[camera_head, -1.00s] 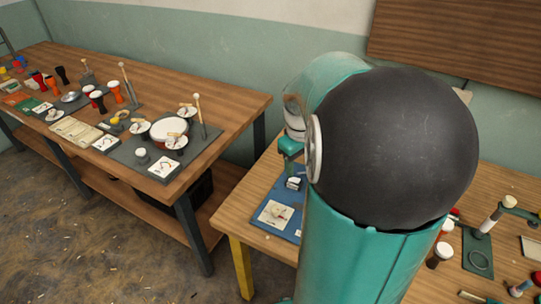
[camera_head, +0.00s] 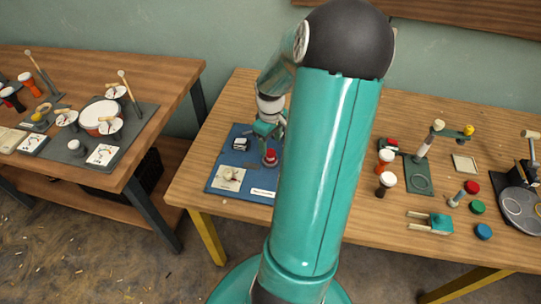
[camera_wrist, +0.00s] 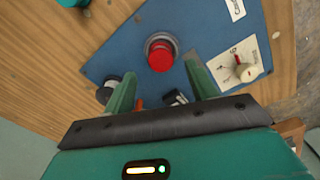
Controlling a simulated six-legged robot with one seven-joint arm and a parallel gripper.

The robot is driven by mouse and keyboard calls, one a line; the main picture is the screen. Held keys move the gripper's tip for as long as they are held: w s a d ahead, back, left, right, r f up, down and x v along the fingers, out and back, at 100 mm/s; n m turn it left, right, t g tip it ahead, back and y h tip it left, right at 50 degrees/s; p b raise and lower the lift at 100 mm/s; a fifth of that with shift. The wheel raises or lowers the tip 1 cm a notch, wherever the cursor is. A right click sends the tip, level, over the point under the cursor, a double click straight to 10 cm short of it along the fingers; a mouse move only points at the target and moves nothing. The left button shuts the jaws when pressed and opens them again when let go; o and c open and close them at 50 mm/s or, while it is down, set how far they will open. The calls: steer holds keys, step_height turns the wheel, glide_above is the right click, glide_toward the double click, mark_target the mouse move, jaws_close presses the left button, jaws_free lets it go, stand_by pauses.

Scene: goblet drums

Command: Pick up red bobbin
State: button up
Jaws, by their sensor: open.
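My gripper (camera_head: 268,133) hangs over the mat, close above the bobbin. In the wrist view its two green fingers (camera_wrist: 158,72) are spread, with the bobbin ahead of and between their tips. It is empty. I cannot tell the exact height gap.
On the mat are a card with a knob (camera_wrist: 243,71), a small black-and-white block (camera_head: 241,144), and a dark cylinder (camera_wrist: 108,88) near the left finger. Drums, discs and a stand (camera_head: 424,148) fill the table's right side. Another table (camera_head: 140,75) stands left.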

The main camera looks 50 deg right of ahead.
mark_target(271, 152)
step_height(271, 152, down, 5)
steer(key=c, duration=1.1)
steer(key=shift+r, duration=0.1)
